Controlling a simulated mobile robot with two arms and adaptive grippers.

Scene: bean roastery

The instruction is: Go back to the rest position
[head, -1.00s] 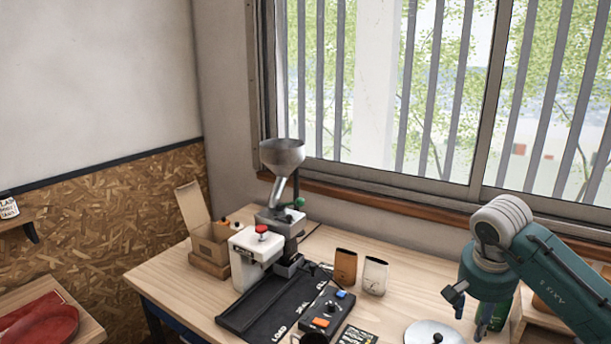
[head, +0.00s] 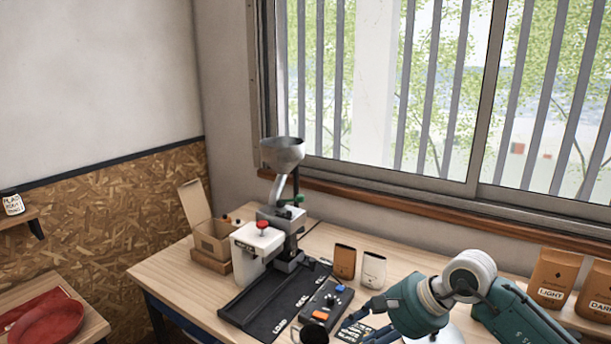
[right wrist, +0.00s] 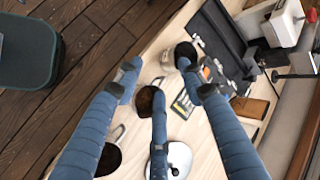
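My right arm comes in from the right in the head view. My right gripper (head: 358,322) is low in the picture, with blue fingers pointing left over the table near the black mat. In the right wrist view its three blue fingers (right wrist: 157,80) are spread apart, with nothing held between them. Below them are the wooden table (right wrist: 150,48), a cup (right wrist: 181,54) by one fingertip, and a mug with dark contents (right wrist: 147,101) partly behind the middle finger. My left gripper is in neither view.
A sealing machine with a metal funnel (head: 283,152) stands behind the black mat (head: 262,312). A control box (head: 327,301), a brown pouch (head: 344,262) and a pale pouch (head: 373,269) are nearby. LIGHT (head: 553,278) and DARK (head: 597,290) bags stand at right.

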